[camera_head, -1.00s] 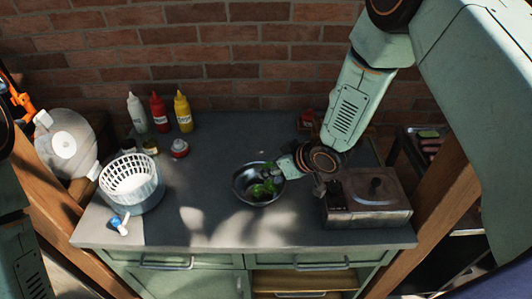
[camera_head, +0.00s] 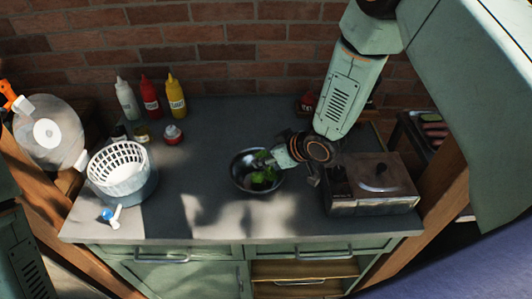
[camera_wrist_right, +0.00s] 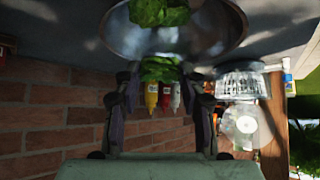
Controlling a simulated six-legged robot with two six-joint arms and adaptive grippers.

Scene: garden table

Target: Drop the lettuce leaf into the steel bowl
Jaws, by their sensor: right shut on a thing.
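The steel bowl (camera_head: 238,182) stands on the grey counter, near its middle. Green leaf (camera_head: 264,177) shows inside it, and the bowl fills the top of the wrist view (camera_wrist_right: 215,38) with leaf (camera_wrist_right: 160,12) in it. My right gripper (camera_head: 268,158) reaches in from the right over the bowl's far right rim. In the wrist view its two fingers (camera_wrist_right: 160,85) are shut on a green lettuce leaf (camera_wrist_right: 160,68). This held leaf is over the bowl's rim area; its exact height cannot be told. My left gripper is not in view.
A white salad spinner (camera_head: 118,170) stands at the left of the counter. White, red (camera_head: 150,97) and yellow bottles stand at the back left. A metal box with a lid (camera_head: 370,185) is close to the right of the bowl. The front middle counter is clear.

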